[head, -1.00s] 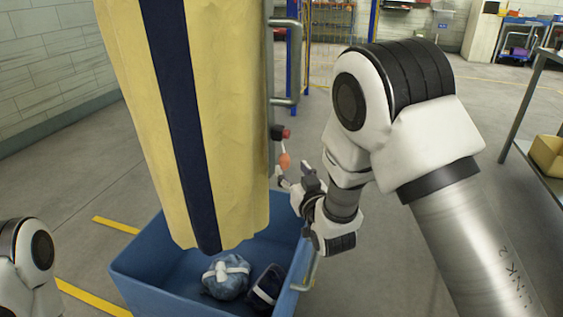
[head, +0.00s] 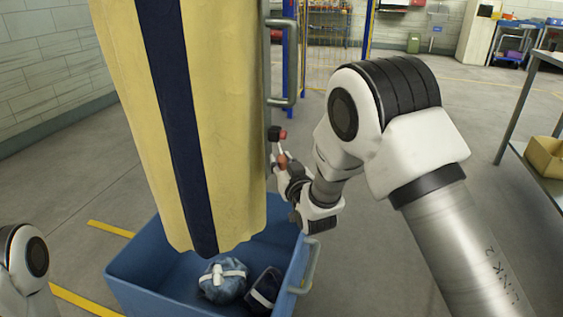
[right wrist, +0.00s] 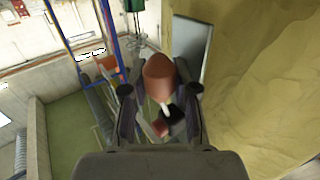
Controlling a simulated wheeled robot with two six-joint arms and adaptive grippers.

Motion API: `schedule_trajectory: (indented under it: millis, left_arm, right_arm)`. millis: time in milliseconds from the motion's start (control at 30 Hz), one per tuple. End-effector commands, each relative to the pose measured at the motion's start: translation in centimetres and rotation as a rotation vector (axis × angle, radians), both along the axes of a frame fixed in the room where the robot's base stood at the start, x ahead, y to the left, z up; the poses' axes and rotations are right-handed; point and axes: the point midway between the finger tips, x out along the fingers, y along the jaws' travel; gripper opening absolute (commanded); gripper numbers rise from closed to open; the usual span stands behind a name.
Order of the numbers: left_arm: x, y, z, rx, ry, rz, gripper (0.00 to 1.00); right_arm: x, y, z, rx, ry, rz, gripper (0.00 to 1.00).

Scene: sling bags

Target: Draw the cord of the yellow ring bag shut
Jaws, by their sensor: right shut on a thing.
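The yellow bag (head: 232,120) with a dark navy stripe hangs upright in the head view, its bottom over a blue bin. At its right edge is a small red and black piece (head: 278,134), with a short white cord and an orange pull (head: 282,160) below it. My right gripper (head: 284,168) is shut on the orange pull, just right of the bag. In the right wrist view the pull (right wrist: 158,76) sits between the fingers, with the bag's yellow cloth (right wrist: 265,80) to the right. The bag's mouth and ring are out of view. My left gripper is not visible.
The blue bin (head: 130,271) stands under the bag and holds a blue tied bundle (head: 222,282) and a dark bundle with a white band (head: 264,290). A grey metal post with handles (head: 286,99) runs beside the bag. A shelf with a yellow bin (head: 546,155) stands right.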

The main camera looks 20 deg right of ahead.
Motion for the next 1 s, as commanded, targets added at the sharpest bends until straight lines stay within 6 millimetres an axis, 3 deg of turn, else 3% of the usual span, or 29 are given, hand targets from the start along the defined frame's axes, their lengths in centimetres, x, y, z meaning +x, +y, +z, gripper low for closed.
schedule_trajectory:
  millis: [300, 400, 800, 833, 867, 900, 1000]
  left_arm:
    - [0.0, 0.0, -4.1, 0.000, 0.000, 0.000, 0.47]
    - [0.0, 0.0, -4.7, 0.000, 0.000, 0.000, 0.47]
    - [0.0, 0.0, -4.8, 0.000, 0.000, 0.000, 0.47]
    - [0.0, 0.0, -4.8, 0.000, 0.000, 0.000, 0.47]
    - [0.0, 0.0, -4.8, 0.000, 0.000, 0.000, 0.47]
    - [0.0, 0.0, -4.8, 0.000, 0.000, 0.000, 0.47]
    - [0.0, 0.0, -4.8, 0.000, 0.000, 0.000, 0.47]
  right_arm:
    - [-0.1, 0.0, -8.2, 0.000, 0.012, 0.000, 0.00]
    - [-0.1, 0.0, -9.9, 0.000, 0.011, 0.000, 0.00]
    - [-0.2, 0.0, -10.7, 0.000, 0.014, 0.000, 0.00]
    - [-0.2, 0.0, -10.8, -0.001, 0.015, 0.000, 0.35]
    - [-0.2, 0.0, -10.7, -0.001, 0.014, 0.000, 0.46]
    - [-0.2, 0.0, -10.7, 0.000, 0.013, 0.000, 0.55]
    - [-0.1, 0.0, -10.6, 0.000, 0.011, 0.000, 0.55]
